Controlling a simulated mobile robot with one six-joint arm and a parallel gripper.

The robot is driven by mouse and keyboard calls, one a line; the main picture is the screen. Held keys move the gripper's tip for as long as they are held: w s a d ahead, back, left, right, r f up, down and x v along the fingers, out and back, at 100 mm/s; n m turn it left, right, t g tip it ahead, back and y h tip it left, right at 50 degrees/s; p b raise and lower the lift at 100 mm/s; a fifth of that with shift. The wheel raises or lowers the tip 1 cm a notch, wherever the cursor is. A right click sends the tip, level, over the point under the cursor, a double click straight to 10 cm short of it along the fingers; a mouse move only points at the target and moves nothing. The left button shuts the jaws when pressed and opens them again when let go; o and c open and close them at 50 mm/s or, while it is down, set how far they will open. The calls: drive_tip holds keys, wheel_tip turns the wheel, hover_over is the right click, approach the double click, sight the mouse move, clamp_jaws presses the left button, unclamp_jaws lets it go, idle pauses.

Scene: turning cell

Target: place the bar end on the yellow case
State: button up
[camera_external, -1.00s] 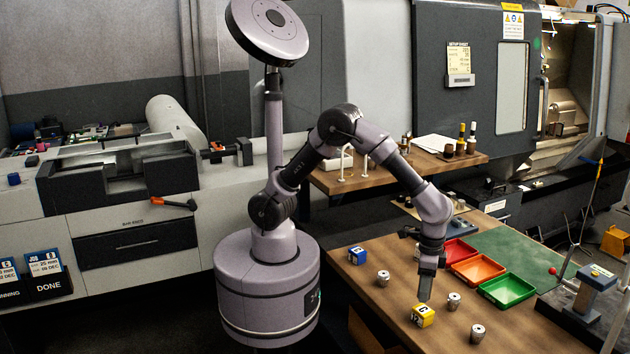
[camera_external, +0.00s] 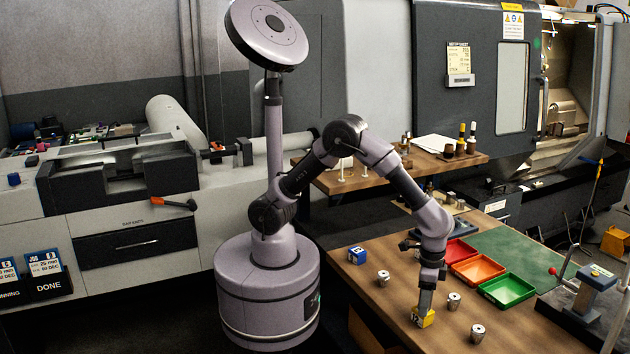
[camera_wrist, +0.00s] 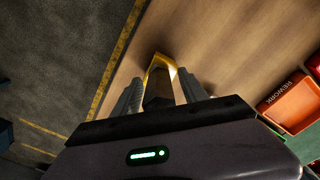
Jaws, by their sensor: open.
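The yellow case (camera_external: 424,319) is a small block with dark markings on the near part of the wooden bench. My gripper (camera_external: 426,306) points down at its top and hides part of it. In the wrist view my gripper (camera_wrist: 160,95) is open, with one finger at each side of the yellow case (camera_wrist: 162,62). A dark shape lies between the fingers; I cannot tell whether it is a bar end or shadow. Silver cylinders that look like bar ends stand on the bench: one left (camera_external: 383,278), one just right of the case (camera_external: 453,302), one nearer the front (camera_external: 478,333).
A blue case (camera_external: 357,256) stands at the back left of the bench (camera_external: 385,318). Red (camera_external: 459,250), orange (camera_external: 478,270) and green (camera_external: 507,290) trays lie to the right. A clamp-like fixture (camera_external: 592,292) stands at the far right.

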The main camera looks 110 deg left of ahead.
wheel_tip(320, 180, up, 12)
drive_tip(key=p, duration=0.3)
drive_tip(key=shift+r+p, duration=0.15)
drive_tip(key=shift+p, duration=0.25)
drive_tip(key=s+a+r+m+t+y, duration=0.1)
drive_tip(key=s+a+r+t, duration=0.15)
drive_tip(key=s+r, duration=0.4)
drive_tip(key=s+a+r+m+t, duration=0.1)
drive_tip(key=s+a+r, duration=0.3)
drive_tip(key=s+r, duration=0.3)
drive_tip(key=s+a+f+m+t+y, duration=0.1)
drive_tip(key=s+a+m+t, duration=0.1)
drive_tip(key=s, duration=0.9)
drive_tip(key=shift+s+a+f, duration=0.15)
drive_tip(key=shift+s+a, duration=0.05)
drive_tip(key=shift+a, duration=0.2)
drive_tip(key=shift+f, duration=0.1)
